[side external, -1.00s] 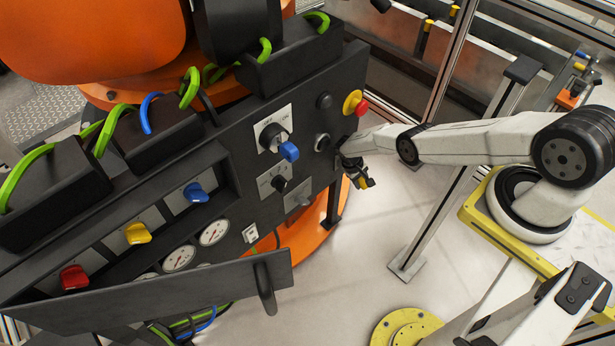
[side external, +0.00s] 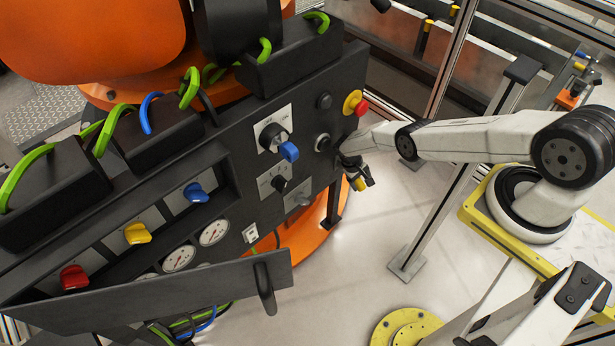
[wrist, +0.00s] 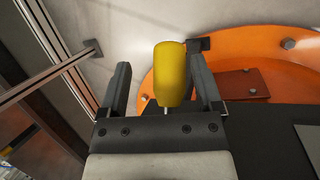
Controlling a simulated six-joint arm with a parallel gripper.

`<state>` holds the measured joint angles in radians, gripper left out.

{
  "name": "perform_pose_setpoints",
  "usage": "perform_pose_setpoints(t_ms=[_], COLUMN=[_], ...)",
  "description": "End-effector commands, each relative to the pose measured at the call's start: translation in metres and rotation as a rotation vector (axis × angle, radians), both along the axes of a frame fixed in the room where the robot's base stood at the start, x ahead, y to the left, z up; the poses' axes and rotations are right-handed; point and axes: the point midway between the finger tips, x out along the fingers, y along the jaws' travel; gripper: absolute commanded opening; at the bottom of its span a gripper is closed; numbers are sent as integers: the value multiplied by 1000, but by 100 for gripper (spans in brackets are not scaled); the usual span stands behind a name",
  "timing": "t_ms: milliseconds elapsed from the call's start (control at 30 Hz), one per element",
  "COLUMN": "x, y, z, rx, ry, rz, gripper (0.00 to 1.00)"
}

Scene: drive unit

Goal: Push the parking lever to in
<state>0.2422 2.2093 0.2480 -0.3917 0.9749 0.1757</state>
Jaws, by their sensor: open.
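A yellow cylindrical knob on a thin stem (wrist: 170,75) stands between my gripper's two dark fingers in the wrist view. It also shows as a small yellow spot beside the panel's right end in the side view (side external: 360,184). I read it as the parking lever, but no label is legible. My gripper (wrist: 161,60) is open, with a finger on either side of the knob. The right finger looks close to it; contact cannot be told. In the side view my gripper (side external: 358,172) is just right of the dark control panel (side external: 225,180).
An orange robot base (side external: 312,235) stands behind. Open floor lies below my gripper.

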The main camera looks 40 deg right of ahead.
Motion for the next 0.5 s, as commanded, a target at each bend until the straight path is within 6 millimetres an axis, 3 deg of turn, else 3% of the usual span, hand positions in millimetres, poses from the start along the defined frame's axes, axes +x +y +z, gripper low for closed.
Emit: perform_pose_setpoints(t_ms=[500], x=[4], y=[3], z=[13], rx=[0], ry=[0], rz=[0], gripper=[83])
